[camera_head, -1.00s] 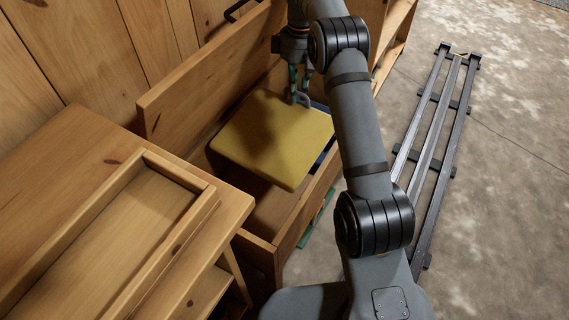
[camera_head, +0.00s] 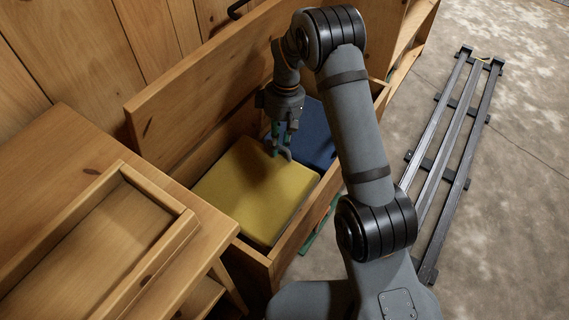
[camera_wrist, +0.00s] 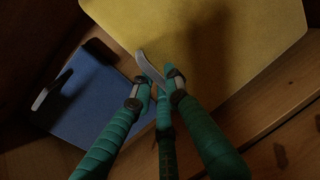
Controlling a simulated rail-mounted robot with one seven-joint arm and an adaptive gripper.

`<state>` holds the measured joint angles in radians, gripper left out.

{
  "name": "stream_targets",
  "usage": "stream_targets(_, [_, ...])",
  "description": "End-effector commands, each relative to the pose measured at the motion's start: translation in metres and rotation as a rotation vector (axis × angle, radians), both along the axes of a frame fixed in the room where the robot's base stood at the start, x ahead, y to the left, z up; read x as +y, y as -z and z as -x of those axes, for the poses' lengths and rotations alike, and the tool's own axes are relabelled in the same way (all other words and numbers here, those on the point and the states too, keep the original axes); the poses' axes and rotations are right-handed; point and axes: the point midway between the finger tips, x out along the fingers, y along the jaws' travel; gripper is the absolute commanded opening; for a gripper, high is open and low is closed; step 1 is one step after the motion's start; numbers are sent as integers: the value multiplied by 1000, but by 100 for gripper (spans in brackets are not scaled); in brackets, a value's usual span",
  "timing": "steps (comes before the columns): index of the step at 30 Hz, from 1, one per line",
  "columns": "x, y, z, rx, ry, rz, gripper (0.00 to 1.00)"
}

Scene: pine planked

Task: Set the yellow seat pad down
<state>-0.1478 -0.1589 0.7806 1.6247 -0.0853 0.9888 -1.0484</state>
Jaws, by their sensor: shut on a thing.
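The yellow seat pad (camera_head: 245,205) lies roughly level within the front part of the open wooden chest (camera_head: 268,250). Its underside is hidden, so I cannot tell what it rests on. My gripper (camera_head: 280,152) is at the pad's far edge, by its right part, and is shut on it. In the wrist view, my green-wrapped fingers (camera_wrist: 160,85) meet at the edge of the yellow seat pad (camera_wrist: 215,35), with part of the grip hidden.
A blue pad (camera_head: 313,135) lies in the chest beyond the yellow one; it also shows in the wrist view (camera_wrist: 95,105). The raised chest lid (camera_head: 200,95) stands behind. A wooden table with a tray (camera_head: 190,225) is at left. A black metal rack (camera_head: 455,150) lies on the floor at right.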

Motion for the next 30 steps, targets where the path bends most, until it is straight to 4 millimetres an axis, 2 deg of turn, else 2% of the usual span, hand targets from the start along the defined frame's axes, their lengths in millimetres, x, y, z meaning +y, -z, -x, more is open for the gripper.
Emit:
stream_targets(6, [1,36,4,12,3,-6,0])
stream_targets(13, [1,60,3,9,2,-6,0])
stream_targets(19, [1,94,3,9,2,-6,0])
stream_targets(27, [1,96,3,7,2,-7,0])
stream_targets(28, [1,97,3,6,2,-6,16])
stream_targets(30, [1,97,3,7,1,-6,20])
